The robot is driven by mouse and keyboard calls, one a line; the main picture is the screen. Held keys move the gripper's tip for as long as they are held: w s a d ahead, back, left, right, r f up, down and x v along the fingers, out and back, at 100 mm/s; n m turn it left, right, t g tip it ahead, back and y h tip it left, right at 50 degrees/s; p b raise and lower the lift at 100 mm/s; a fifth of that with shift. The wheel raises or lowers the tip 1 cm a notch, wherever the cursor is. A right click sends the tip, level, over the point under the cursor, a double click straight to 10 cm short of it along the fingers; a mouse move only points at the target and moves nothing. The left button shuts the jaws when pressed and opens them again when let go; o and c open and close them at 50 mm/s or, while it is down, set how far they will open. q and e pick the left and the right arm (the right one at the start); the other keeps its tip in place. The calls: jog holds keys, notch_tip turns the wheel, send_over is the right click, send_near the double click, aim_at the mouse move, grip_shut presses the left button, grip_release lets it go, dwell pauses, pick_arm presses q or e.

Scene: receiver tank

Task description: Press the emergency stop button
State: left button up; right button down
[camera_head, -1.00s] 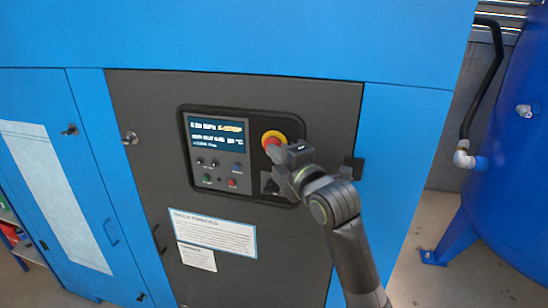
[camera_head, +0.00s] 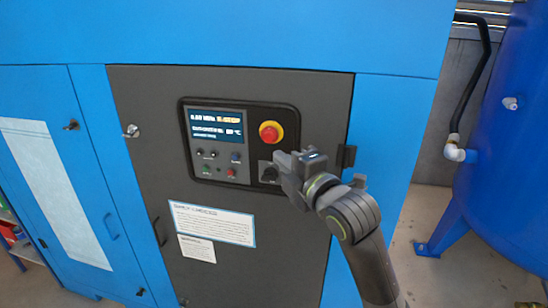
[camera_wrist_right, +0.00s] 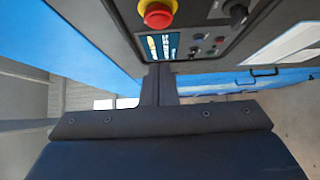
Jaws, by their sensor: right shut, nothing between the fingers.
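The emergency stop button (camera_head: 270,132) is a red mushroom button on a yellow ring, at the upper right of the black control panel (camera_head: 262,111). It also shows at the top of the right wrist view (camera_wrist_right: 157,13). The display (camera_head: 216,130) left of it shows white lines and a yellow text that seems to read E-STOP. My right gripper (camera_head: 276,163) is below and slightly right of the button, apart from it. Its fingers (camera_wrist_right: 159,84) are shut and empty. My left gripper is not in view.
A black rotary knob (camera_head: 268,172) sits under the button, partly behind my right gripper. Small coloured buttons (camera_head: 220,163) lie below the display. A dark latch (camera_head: 346,158) is at the door's right edge. A blue tank (camera_head: 510,150) stands at the right.

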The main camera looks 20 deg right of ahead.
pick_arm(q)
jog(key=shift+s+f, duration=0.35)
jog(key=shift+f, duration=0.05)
pick_arm(e)
jog(key=s, duration=0.4)
jog(key=shift+s+d+r, duration=0.15)
jog(key=shift+s+d, duration=0.1)
jog(key=shift+s, duration=0.15)
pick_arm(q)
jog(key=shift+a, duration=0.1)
